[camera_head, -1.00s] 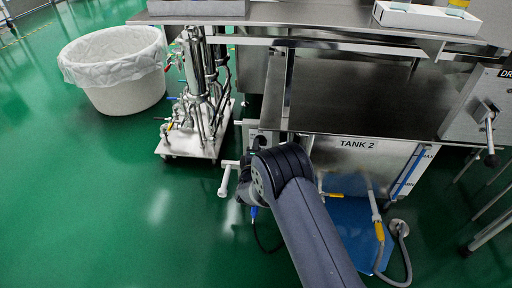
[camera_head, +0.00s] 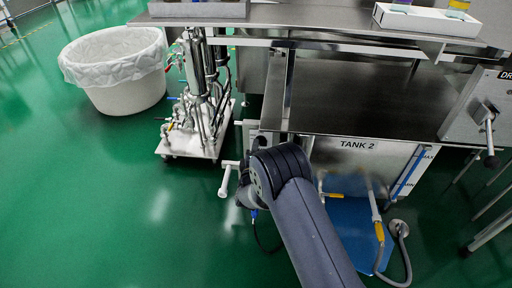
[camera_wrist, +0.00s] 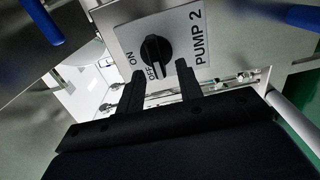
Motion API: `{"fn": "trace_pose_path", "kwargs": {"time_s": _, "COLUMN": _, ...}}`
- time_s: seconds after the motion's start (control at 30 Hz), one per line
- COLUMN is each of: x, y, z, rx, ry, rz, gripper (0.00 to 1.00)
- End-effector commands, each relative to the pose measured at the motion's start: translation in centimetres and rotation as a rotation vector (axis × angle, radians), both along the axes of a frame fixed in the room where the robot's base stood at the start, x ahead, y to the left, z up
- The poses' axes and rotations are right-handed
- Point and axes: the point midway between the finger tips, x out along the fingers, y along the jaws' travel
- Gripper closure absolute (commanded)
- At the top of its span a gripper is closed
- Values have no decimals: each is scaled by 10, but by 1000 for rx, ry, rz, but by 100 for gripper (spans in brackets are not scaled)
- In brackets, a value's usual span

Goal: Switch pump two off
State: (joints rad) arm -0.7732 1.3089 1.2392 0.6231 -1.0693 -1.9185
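The pump 2 switch is a black rotary knob (camera_wrist: 155,52) on a light panel (camera_wrist: 178,26) labelled PUMP 2, seen in the wrist view. The ON and OFF labels lie beside the knob. Its raised grip runs roughly up and down in the picture, with the lower end close to OFF. My gripper (camera_wrist: 160,67) is open and empty. Its two dark fingertips are spread on either side below the knob, apparently not touching it. In the head view my arm hides the knob and most of the gripper, in front of the tank 2 unit (camera_head: 400,160).
A pump cart (camera_head: 200,125) with pipes stands left of the tank, and a lined white bin (camera_head: 125,90) farther left. A white handle (camera_head: 226,180) sticks out near my gripper. A hose (camera_head: 403,260) lies at right. The green floor (camera_head: 90,210) at left is clear.

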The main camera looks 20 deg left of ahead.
Motion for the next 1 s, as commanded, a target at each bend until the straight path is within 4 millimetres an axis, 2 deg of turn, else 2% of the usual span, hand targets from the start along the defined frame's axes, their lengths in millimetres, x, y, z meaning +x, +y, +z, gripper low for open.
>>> {"fn": "trace_pose_path", "kwargs": {"time_s": 0.3, "x": -61, "y": -13, "z": 3, "rx": -3, "ry": 2, "rz": 3, "gripper": 65}}
{"fn": "trace_pose_path", "kwargs": {"time_s": 0.5, "x": -86, "y": -20, "z": 2, "rx": 0, "ry": 1, "rz": 1, "gripper": 65}}
{"fn": "trace_pose_path", "kwargs": {"time_s": 0.67, "x": -93, "y": -22, "z": 1, "rx": -1, "ry": -1, "rz": 1, "gripper": 65}}
{"fn": "trace_pose_path", "kwargs": {"time_s": 1.0, "x": -91, "y": -22, "z": 0, "rx": 0, "ry": -1, "rz": 0, "gripper": 65}}
